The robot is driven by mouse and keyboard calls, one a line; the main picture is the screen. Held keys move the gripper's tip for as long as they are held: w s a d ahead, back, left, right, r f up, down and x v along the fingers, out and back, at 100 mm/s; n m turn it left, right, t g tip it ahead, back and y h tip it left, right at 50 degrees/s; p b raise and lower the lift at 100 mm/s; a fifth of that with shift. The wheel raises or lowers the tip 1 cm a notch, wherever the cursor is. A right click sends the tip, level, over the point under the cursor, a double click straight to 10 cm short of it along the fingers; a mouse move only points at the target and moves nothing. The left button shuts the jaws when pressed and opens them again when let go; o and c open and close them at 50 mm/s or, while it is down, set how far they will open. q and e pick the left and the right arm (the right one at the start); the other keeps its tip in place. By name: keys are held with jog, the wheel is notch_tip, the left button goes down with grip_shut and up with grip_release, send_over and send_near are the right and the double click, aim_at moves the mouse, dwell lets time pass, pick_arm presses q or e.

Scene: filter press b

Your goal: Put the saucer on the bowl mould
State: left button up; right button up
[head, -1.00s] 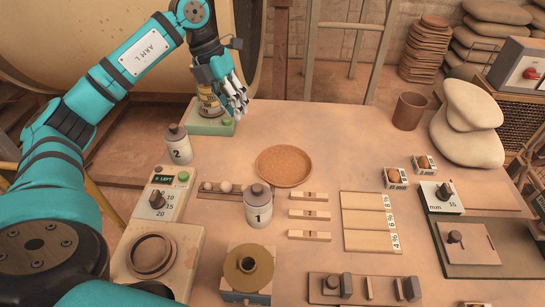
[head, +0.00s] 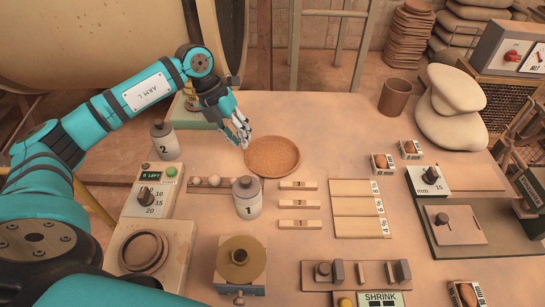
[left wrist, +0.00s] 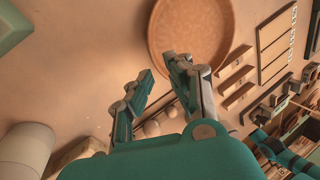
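The saucer, a round orange-brown dish with a low rim (head: 273,157), lies flat on the table; it also shows in the left wrist view (left wrist: 195,30). My left gripper (head: 245,141) is just left of the saucer's far edge and above the table. In the left wrist view its fingers (left wrist: 160,66) are apart, with nothing between them, and the right finger overlaps the saucer's near rim. A brown round piece with a central raised hub (head: 258,259), on a block at the table's front, looks like the bowl mould. My right gripper does not show in the head view.
Bottle 1 (head: 247,200) stands just in front of the saucer, near a row of small balls (head: 214,181). Bottle 2 (head: 164,141) is to the left. Wooden bars (head: 299,204) and tiles (head: 357,208) lie to the right. The table behind the saucer is clear.

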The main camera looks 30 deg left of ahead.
aim_at(247, 153)
pick_arm(q)
jog(key=x, duration=0.4)
jog(key=shift+f+p, duration=0.3)
jog(key=shift+f, duration=0.15)
grip_shut()
